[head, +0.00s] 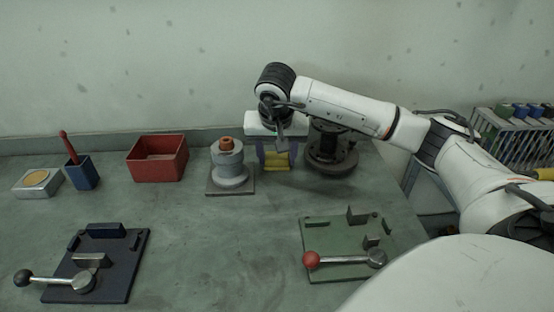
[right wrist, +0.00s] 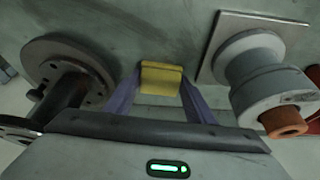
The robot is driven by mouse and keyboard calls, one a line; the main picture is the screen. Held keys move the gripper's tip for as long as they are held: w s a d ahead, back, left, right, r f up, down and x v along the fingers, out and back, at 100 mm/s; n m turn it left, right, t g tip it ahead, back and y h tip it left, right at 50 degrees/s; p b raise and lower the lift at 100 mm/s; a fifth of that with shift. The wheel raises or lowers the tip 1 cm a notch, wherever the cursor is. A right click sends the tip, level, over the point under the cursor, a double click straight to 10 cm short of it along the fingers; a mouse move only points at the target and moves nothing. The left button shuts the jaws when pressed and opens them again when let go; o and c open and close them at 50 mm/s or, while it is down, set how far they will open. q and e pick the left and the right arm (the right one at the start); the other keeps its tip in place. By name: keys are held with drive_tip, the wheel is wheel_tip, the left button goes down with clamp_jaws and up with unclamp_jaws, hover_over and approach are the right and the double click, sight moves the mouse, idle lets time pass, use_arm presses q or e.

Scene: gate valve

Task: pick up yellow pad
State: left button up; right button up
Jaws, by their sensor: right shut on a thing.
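The yellow pad (head: 279,163) is a small yellow block near the back of the bench. It also shows in the right wrist view (right wrist: 161,77), between the two purple fingers. My right gripper (head: 277,157) comes down over it from above and is shut on it, one finger at each side; the same gripper fills the lower part of the right wrist view (right wrist: 160,82). I cannot tell whether the pad still touches the bench. My left gripper is not in view.
A grey stepped cylinder (head: 229,163) with an orange top stands on a plate just left. A dark flanged part (head: 331,152) stands close right. A red bin (head: 157,158), blue cup (head: 82,174) and two lever fixtures, dark blue (head: 118,265) and green (head: 340,236), surround clear bench centre.

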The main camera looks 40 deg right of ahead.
sight(277, 157)
drive_tip(key=shift+r, duration=0.1)
wheel_tip(277, 157, up, 10)
idle(0.4)
